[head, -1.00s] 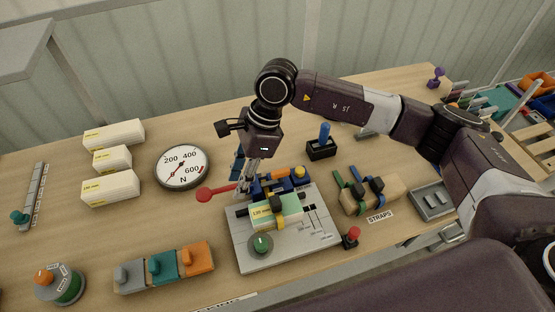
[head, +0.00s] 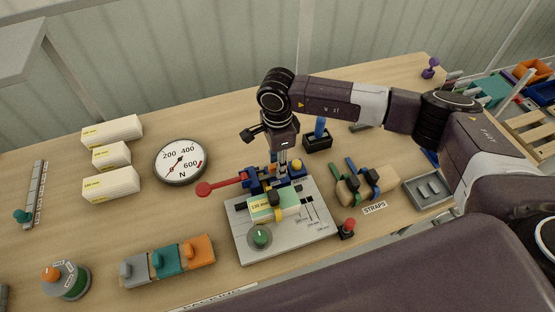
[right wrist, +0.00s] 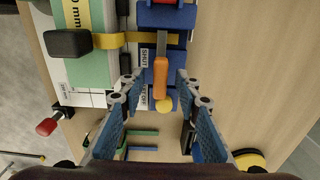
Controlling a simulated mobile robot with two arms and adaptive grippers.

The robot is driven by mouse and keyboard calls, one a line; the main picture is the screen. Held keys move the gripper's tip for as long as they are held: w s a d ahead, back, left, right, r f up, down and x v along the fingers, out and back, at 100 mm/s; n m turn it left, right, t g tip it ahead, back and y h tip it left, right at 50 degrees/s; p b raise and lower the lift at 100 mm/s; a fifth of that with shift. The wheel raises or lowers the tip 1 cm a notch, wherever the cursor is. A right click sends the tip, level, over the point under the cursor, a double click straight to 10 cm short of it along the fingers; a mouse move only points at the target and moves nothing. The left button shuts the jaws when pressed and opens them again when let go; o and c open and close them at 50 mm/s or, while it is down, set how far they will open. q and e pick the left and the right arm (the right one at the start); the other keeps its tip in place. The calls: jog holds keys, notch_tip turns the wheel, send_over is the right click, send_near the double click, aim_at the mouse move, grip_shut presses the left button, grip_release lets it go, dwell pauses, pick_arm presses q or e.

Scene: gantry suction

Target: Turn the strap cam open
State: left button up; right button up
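The strap cam shows in the right wrist view as an orange lever (right wrist: 161,78) beside a label reading "SHUT" and another that seems to read "OFF". It lies on a blue block (right wrist: 165,18), and a yellow ball (right wrist: 164,105) is near its end. My right gripper (right wrist: 158,88) is open, with the lever between its blue-padded fingers; I cannot tell whether they touch it. In the head view it points down over the back of the grey fixture (head: 300,230). A yellow strap (head: 277,207) crosses the green and cream block (head: 262,208). My left gripper is not in view.
A red-ended lever (head: 204,189) sticks out left of the fixture, which has a green knob (head: 260,237) in front. A red button (head: 348,228) stands to its right. A force dial (head: 180,162), a strap holder (head: 365,187) and a black holder (head: 318,143) are nearby.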

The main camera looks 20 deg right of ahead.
grip_shut()
dwell(0.3)
